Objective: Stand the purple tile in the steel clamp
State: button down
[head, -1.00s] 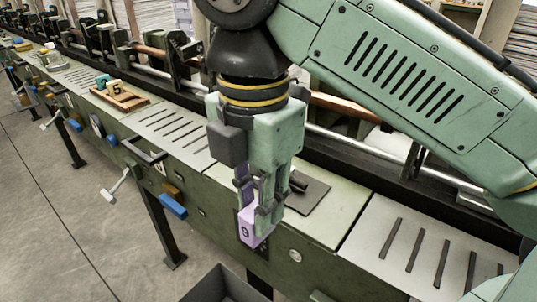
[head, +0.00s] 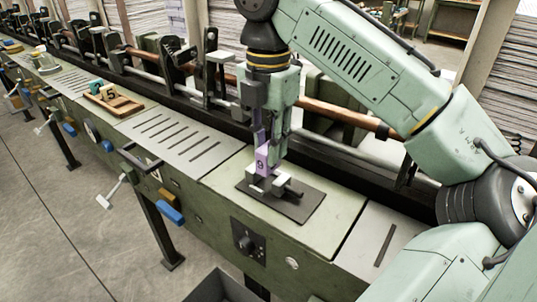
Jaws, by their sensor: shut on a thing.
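The purple tile (head: 262,163) is a small upright block with a dark 9 on its front face. My gripper (head: 273,145) is shut on its upper part and points straight down. The steel clamp (head: 268,185) is a small light-grey fixture with dark parts to its right, on a black plate (head: 304,207) on the green machine top. The tile's lower end is at the clamp. I cannot tell whether it sits between the jaws or just above or behind them.
A wooden tray (head: 124,105) with small numbered tiles stands farther left on the machine top. Slotted grey plates (head: 175,134) lie flat on both sides. A copper-coloured rod (head: 345,117) runs behind my gripper. A dark bin (head: 222,288) stands below the front edge.

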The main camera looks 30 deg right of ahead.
jog(key=shift+f, duration=1.75)
jog(key=shift+f, duration=0.3)
jog(key=shift+s+f, duration=0.1)
jog(key=shift+f, duration=0.05)
jog(key=c, duration=1.4)
grip_release()
jog(key=shift+f, duration=0.2)
jog(key=shift+r, duration=0.1)
notch_tip(320, 180, up, 13)
jog(key=p, duration=0.6)
jog(key=shift+r, duration=0.1)
